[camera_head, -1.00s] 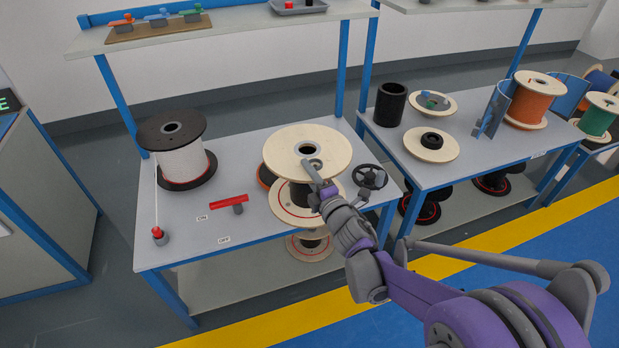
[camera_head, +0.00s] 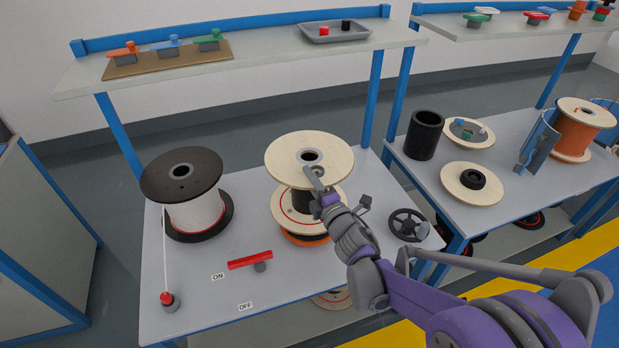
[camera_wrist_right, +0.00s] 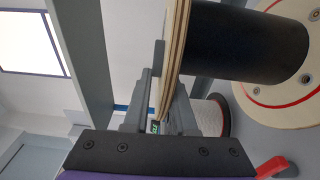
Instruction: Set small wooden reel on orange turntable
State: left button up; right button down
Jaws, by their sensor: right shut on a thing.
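The small wooden reel (camera_head: 290,157) has pale round flanges, a black core and a red ring on its lower flange. It is roughly upright above the grey left table. My right gripper (camera_head: 314,180) is shut on the front edge of its upper flange. The wrist view shows the fingers (camera_wrist_right: 160,95) at the flange edge, with the black core (camera_wrist_right: 235,42) beside them. The orange turntable (camera_head: 304,241) shows as an orange rim under the front of the lower flange; the rest is hidden. I cannot tell whether reel and turntable touch. My left gripper is not in view.
A black-flanged reel with white cable (camera_head: 195,212) stands at the left. In front are a red lever (camera_head: 250,260) between ON and OFF labels and a red-topped post (camera_head: 168,301). A black handwheel (camera_head: 408,225) is close at the right. A shelf (camera_head: 270,58) overhangs behind.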

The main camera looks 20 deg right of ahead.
aim_at(310, 195)
jog(key=shift+s+f+b, duration=0.2)
jog(key=shift+f+b, duration=0.15)
jog(key=shift+f, duration=0.15)
jog(key=shift+w+f+b, duration=0.1)
jog(key=shift+f+b, duration=1.4)
jog(key=shift+f, duration=0.8)
jog(key=shift+d+f+b, duration=0.1)
jog(key=shift+f+b, duration=0.25)
jog(key=shift+f, duration=0.15)
jog(key=c, duration=1)
grip_release()
jog(key=s+d, duration=0.1)
jog(key=s, duration=1)
jog(key=shift+d, duration=0.3)
